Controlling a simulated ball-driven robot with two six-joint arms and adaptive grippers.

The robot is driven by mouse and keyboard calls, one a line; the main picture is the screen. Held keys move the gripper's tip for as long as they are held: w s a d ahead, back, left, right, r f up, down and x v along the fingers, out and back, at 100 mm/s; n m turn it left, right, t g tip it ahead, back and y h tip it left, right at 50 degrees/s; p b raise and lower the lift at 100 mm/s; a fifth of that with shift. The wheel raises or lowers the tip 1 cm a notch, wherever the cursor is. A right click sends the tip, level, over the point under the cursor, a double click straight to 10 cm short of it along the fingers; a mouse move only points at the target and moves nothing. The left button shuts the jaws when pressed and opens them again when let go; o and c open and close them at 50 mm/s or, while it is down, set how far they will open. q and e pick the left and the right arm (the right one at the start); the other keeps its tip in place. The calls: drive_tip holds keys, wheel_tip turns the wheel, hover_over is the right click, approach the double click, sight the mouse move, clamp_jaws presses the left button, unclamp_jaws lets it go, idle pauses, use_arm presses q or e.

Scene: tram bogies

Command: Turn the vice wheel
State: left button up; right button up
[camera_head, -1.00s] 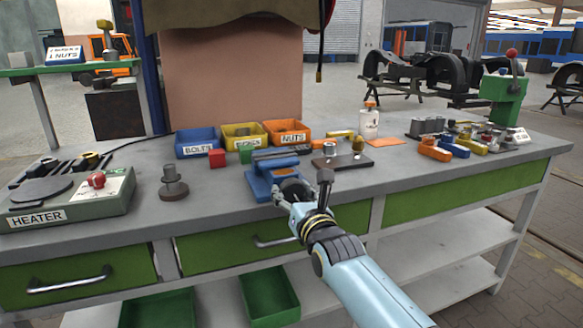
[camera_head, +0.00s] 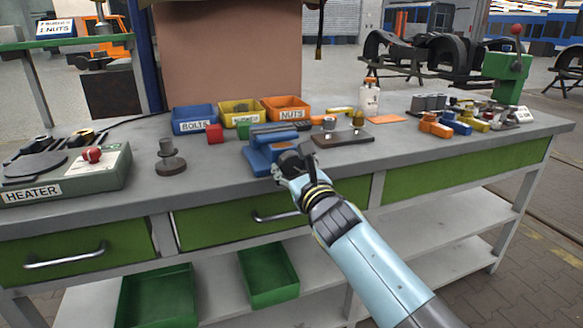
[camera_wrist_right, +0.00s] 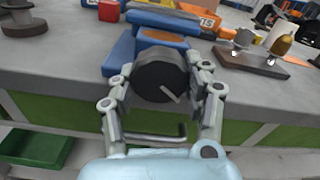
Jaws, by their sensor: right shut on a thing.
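The blue vice (camera_head: 270,146) stands at the front edge of the grey bench, and it also shows in the right wrist view (camera_wrist_right: 150,20). Its dark round wheel (camera_wrist_right: 160,75) faces me at the vice's front. My right gripper (camera_head: 291,166) reaches in from the lower right. In the right wrist view my right gripper (camera_wrist_right: 160,90) has one finger on each side of the wheel and is shut on it. In the head view the gripper hides most of the wheel. My left gripper is not in view.
Bolts, middle and nuts bins (camera_head: 240,119) stand behind the vice. A red block (camera_head: 214,133) and a dark stepped weight (camera_head: 170,160) are to its left, with the heater (camera_head: 75,180) further left. A brown board (camera_head: 342,137) lies to its right. Green drawers are below.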

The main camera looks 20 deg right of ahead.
idle(0.3)
drive_tip(key=o, duration=1.2)
drive_tip(key=shift+s, duration=0.1)
